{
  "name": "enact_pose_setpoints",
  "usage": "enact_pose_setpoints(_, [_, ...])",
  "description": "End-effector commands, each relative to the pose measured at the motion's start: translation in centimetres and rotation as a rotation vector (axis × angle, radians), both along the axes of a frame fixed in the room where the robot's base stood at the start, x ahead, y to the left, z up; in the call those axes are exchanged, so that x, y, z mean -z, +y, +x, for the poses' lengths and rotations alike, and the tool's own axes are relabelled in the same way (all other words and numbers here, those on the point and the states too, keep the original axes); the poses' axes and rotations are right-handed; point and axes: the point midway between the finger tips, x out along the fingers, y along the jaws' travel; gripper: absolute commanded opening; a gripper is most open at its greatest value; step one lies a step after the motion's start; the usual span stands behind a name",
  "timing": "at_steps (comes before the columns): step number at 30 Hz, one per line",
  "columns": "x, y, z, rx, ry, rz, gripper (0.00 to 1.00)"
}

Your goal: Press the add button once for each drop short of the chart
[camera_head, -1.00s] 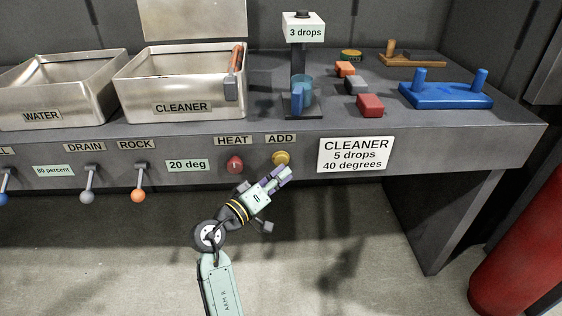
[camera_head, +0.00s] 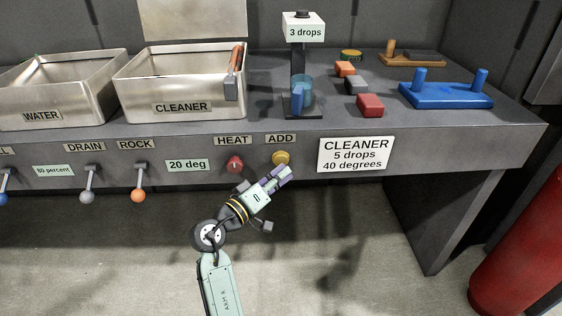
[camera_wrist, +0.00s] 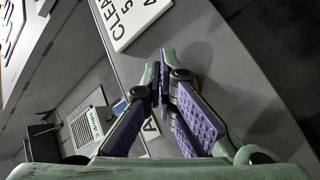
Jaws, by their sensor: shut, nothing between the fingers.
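The yellow ADD button (camera_head: 281,158) sits on the bench's front face under the ADD label (camera_head: 281,139). My gripper (camera_head: 284,174) is shut and empty, with its tips just below and in front of the button. In the wrist view my gripper (camera_wrist: 163,75) has its fingers together, and a sliver of yellow shows behind them. The chart (camera_head: 355,154) to the right reads CLEANER, 5 drops, 40 degrees. The drop display (camera_head: 304,31) above the dispenser reads 3 drops. A blue-tinted cup (camera_head: 304,92) stands below that display.
The red HEAT knob (camera_head: 235,164) is close to the left of the ADD button, beside a 20 deg display (camera_head: 187,165). DRAIN (camera_head: 87,196) and ROCK (camera_head: 139,195) levers stick out further left. A red cylinder (camera_head: 518,250) stands at right.

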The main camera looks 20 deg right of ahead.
Motion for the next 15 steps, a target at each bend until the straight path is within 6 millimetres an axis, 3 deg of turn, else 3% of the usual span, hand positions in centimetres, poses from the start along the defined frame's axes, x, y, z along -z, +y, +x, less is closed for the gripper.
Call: enact_pose_setpoints(15, [0.0,-0.23,0.69,0.0,0.0,0.0,0.0])
